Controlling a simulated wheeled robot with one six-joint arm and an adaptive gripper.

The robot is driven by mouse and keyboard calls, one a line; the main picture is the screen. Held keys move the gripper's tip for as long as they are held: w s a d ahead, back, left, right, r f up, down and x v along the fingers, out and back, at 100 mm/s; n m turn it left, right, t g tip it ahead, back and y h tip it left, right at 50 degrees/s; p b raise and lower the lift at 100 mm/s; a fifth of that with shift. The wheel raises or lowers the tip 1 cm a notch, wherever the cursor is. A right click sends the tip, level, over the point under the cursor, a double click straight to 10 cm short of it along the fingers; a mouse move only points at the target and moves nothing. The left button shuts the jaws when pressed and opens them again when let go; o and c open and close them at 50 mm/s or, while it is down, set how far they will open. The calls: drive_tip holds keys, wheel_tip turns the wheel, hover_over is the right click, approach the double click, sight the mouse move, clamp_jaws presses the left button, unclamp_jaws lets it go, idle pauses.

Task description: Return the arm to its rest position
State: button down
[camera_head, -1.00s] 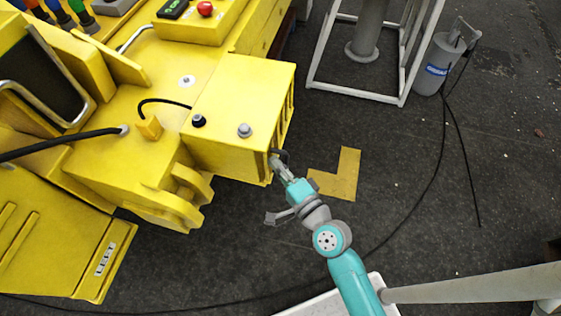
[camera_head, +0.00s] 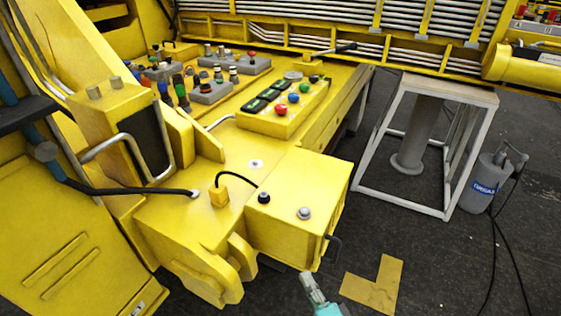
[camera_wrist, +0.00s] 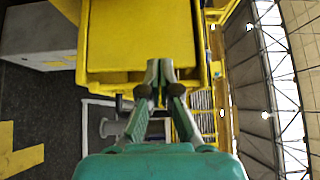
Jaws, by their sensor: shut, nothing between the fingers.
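My gripper (camera_head: 307,278) shows at the bottom of the head view, below the front edge of a yellow box (camera_head: 297,190). The dark handle (camera_head: 335,243) on the box's right side is up and right of the fingertips, apart from them. In the wrist view my gripper (camera_wrist: 160,68) has its fingertips together and empty, with a yellow panel (camera_wrist: 140,35) filling the space behind them. Only the end of my arm shows in the head view; the rest is out of frame.
A yellow control box with buttons (camera_head: 281,110) sits on the yellow machine. To the right stand a white-framed stand (camera_head: 403,200) and a grey canister (camera_head: 484,185) with a black cable. A yellow L-shaped floor mark (camera_head: 375,288) lies on the dark open floor.

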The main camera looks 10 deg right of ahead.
drive_tip(key=s+d+f+n+g+h, duration=0.1)
drive_tip(key=s+d+f+n+h, duration=0.15)
drive_tip(key=s, duration=0.55)
drive_tip(key=s+d+f+n+g+h, duration=0.1)
drive_tip(key=s+d+f+n, duration=0.15)
drive_tip(key=s, duration=0.55)
drive_tip(key=s+r+n, duration=0.3)
drive_tip(key=s+n, duration=0.2)
drive_tip(key=s, duration=0.3)
drive_tip(key=s+r+n+g, duration=0.1)
drive_tip(key=s+r+n, duration=0.2)
drive_tip(key=s+n, duration=0.2)
drive_tip(key=v, duration=0.3)
drive_tip(key=shift+s+d, duration=0.15)
drive_tip(key=shift+d, duration=0.25)
